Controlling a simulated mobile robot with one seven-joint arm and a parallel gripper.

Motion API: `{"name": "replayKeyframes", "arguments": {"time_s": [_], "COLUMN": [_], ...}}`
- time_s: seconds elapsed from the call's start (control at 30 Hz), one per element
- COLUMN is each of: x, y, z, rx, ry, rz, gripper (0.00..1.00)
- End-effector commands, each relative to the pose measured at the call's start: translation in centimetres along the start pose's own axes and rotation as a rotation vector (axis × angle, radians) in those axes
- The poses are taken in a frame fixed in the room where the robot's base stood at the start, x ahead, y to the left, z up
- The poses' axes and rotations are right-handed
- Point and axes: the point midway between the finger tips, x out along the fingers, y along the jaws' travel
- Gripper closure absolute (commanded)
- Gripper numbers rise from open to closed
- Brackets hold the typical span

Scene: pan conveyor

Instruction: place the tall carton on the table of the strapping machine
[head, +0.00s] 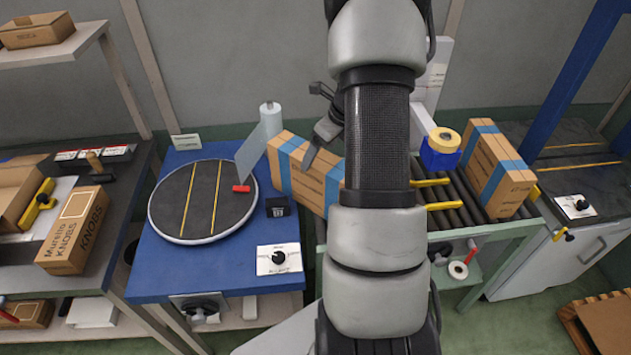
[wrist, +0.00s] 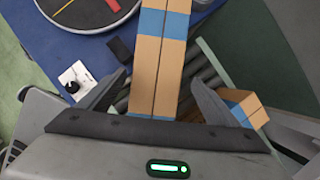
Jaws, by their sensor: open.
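A long brown carton with blue bands (head: 300,172) lies between the round turntable and the roller conveyor, partly hidden by my arm. In the wrist view the banded carton (wrist: 160,60) runs up between my fingers. My gripper (wrist: 158,84) is open, with one finger on each side of this carton; contact cannot be told. A second blue-banded carton (head: 497,172) stands on the conveyor's right end. I cannot tell by label which is the tall carton. The strapping machine's dark table (head: 585,178), with yellow lines under a blue frame, is at the far right.
The turntable (head: 185,225) sits on a blue table (head: 150,285) at the left, with a clear film roll (head: 270,118) behind. A blue and yellow tape dispenser (head: 440,150) is beside the conveyor (head: 455,215). The strapping machine's table looks clear.

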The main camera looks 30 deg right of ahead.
Motion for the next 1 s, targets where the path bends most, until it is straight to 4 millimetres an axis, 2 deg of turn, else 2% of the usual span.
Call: {"name": "replayKeyframes", "arguments": {"time_s": [0.1,0.27,0.6,0.87,0.9,1.0], "x": [1.5,2.3,6.8,7.1,7.1,7.1], "y": [0.0,0.0,0.5,0.5,0.5,0.5], "z": [0.0,0.0,0.1,0.1,0.1,0.1], "rx": [0.000,0.000,-0.002,-0.002,-0.002,-0.002], "ry": [-0.001,0.000,0.000,-0.001,-0.001,-0.001], "rz": [0.000,-0.001,-0.001,-0.003,-0.003,-0.003], "gripper": [0.16,0.16,0.16,0.16,0.17,0.34]}}
